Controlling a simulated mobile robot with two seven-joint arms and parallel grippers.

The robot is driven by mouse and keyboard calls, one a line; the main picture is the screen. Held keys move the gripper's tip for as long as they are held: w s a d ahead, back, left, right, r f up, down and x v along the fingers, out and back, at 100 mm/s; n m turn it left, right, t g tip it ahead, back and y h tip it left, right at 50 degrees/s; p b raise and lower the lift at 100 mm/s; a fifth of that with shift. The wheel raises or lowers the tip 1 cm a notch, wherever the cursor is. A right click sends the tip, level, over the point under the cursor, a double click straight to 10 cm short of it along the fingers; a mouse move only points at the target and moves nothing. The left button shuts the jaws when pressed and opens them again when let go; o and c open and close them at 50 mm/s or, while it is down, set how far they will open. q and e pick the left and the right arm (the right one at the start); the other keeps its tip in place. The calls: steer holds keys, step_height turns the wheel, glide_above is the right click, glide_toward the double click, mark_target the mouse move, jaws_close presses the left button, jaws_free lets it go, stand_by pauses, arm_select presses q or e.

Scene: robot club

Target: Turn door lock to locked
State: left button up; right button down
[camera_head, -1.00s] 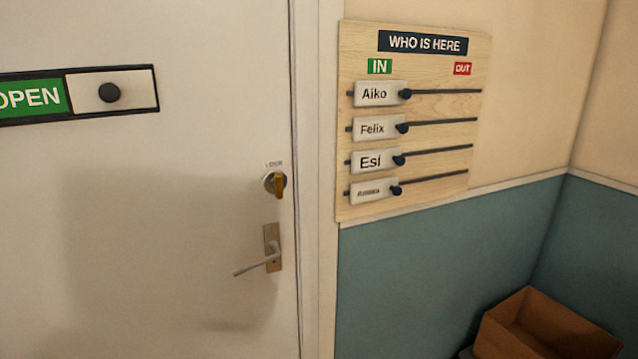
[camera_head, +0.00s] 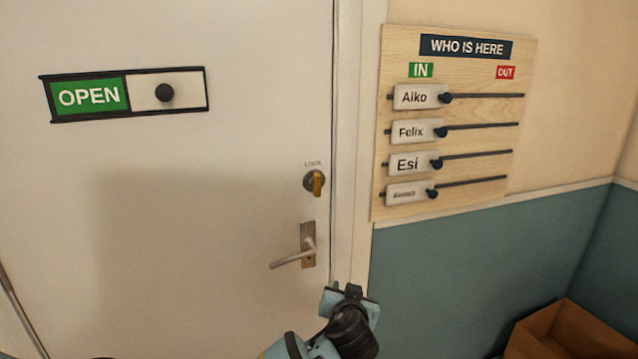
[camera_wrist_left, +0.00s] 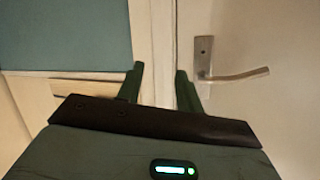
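My left gripper (camera_head: 345,289) is low in the head view, below and to the right of the handle, near the door frame. In the left wrist view its two fingers (camera_wrist_left: 160,72) are apart with nothing between them. The lock does not show in that view. My right gripper is not in view.
An OPEN sign (camera_head: 90,96) with a black-knobbed slider is on the door. A "WHO IS HERE" board (camera_head: 480,120) with several name sliders hangs right of the door frame (camera_head: 352,190). A cardboard box (camera_head: 570,335) stands at the lower right. The door around the lock is clear.

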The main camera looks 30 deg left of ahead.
arm_select(q)
steer(key=w+a+r+n+y, duration=0.2)
steer(key=a+r+n+y, duration=0.1)
steer(key=r, duration=0.9)
steer(key=n+y, duration=0.4)
glide_toward(318, 181)
steer(key=shift+g, duration=0.3)
steer(key=shift+p+x, duration=0.35)
steer(key=shift+x, duration=3.95)
steer(key=shift+w+d+r, duration=0.1)
steer(key=shift+r, duration=0.05)
jaws_close()
